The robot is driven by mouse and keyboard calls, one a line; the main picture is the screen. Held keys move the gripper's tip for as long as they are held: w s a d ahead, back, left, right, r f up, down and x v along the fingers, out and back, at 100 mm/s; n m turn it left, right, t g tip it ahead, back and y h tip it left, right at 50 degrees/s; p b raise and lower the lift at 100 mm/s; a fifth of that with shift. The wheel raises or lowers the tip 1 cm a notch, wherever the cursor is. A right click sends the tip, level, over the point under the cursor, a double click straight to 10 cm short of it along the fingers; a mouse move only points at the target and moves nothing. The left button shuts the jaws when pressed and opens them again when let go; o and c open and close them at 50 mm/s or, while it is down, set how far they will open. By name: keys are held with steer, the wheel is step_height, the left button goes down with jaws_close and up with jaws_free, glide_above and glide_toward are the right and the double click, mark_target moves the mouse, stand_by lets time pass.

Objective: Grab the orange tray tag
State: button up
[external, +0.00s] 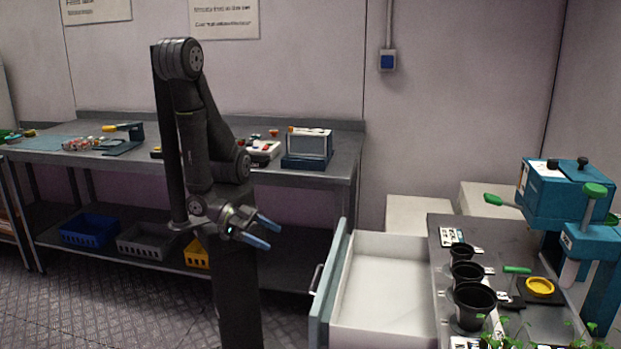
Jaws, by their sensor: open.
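I cannot make out a thing that is clearly the orange tray tag; small items on the benches are too small to tell. My gripper (264,232) is open and empty, with its blue fingertips apart. It hangs in the air in front of the back bench (340,170), pointing right and slightly down, to the left of the open drawer (385,285). The visible part of the drawer looks empty.
The right bench (515,250) holds several black pots (474,300), a yellow round dish (540,287), a green-handled tool (517,269), seedlings and a teal machine (560,190). The open drawer front stands between my gripper and that bench. Crates (90,230) sit on the lower shelf.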

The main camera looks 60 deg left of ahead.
steer(key=shift+c, duration=1.2)
